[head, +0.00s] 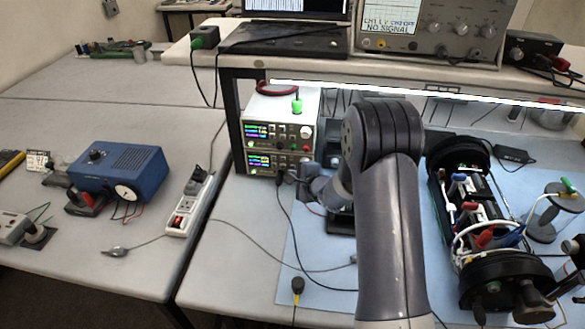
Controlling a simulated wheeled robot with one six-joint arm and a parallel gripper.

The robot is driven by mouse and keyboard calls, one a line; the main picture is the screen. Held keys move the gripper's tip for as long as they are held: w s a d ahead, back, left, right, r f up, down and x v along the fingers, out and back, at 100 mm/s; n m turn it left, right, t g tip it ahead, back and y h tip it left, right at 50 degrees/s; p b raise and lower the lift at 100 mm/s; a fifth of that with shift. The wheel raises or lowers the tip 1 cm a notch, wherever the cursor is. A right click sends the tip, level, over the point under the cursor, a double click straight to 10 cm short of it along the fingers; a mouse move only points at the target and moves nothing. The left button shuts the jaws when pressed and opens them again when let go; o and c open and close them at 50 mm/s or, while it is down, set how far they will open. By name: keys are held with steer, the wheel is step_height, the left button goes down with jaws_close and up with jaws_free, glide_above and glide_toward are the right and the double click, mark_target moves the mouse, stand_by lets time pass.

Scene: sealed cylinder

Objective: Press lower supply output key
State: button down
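Two bench power supplies are stacked under the shelf, left of my arm in the head view. The upper supply (278,132) has a lit display and a green-topped item standing on it. The lower supply (268,161) also has a lit display, with knobs and keys at the right of its front. My gripper (308,180) is just right of and in front of the lower supply's right end. My arm covers much of it, and its fingers are too small to read. I cannot tell whether it touches the panel. The single output key is not distinguishable.
A black cable (283,203) hangs from the lower supply's front. A white power strip (190,205) and a blue box (120,172) lie on the left bench. A dark cylinder assembly (487,225) is right of my arm. The shelf with an oscilloscope (435,28) overhangs the supplies.

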steer(key=shift+s, duration=0.15)
steer(key=shift+s+a+b, duration=0.25)
steer(key=shift+s+b, duration=0.05)
steer(key=shift+s, duration=0.95)
steer(key=shift+s+a+b, duration=0.25)
steer(key=shift+s, duration=0.95)
steer(key=shift+w, duration=0.15)
steer(key=shift+w+d, duration=0.15)
steer(key=shift+w, duration=0.55)
steer(key=shift+w+f, duration=0.15)
steer(key=shift+w, duration=0.2)
steer(key=b, duration=0.3)
steer(key=shift+s+f, duration=0.1)
steer(key=shift+s, duration=0.25)
steer(key=shift+s+a+r+b, duration=0.1)
steer(key=shift+s+a+b, duration=0.1)
steer(key=shift+s, duration=0.7)
steer(key=shift+s+a+r+b, duration=0.1)
steer(key=shift+s+a+b, duration=0.1)
steer(key=shift+s, duration=0.7)
steer(key=shift+s+a+r+b, duration=0.1)
steer(key=shift+s+a+b, duration=0.1)
steer(key=shift+s, duration=0.7)
steer(key=shift+d, duration=0.1)
